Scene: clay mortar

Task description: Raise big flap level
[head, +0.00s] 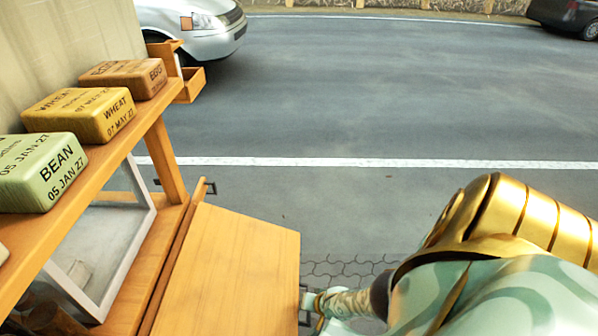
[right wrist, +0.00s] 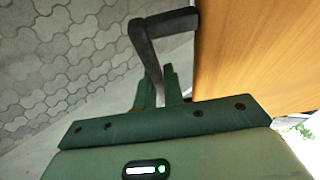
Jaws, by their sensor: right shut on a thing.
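The big flap (head: 235,270) is a plain wooden panel along the right side of the wooden stall, in the lower middle of the head view. Its broad face shows from above; I cannot tell its exact tilt. In the right wrist view the flap (right wrist: 255,55) fills the upper right. A dark angular handle (right wrist: 150,48) stands out from its edge. My right gripper (right wrist: 159,88) is shut on this handle, with the handle's bar between its fingers. In the head view my right arm reaches the flap's right edge, and the fingers are small there. My left gripper is not in view.
A wooden shelf (head: 105,165) at left carries labelled blocks: green bean (head: 45,172), yellow wheat (head: 80,113) and brown egg (head: 125,77). A white-framed pane (head: 122,240) is below it. Paving and open road (head: 400,110) lie to the right; cars stand far off.

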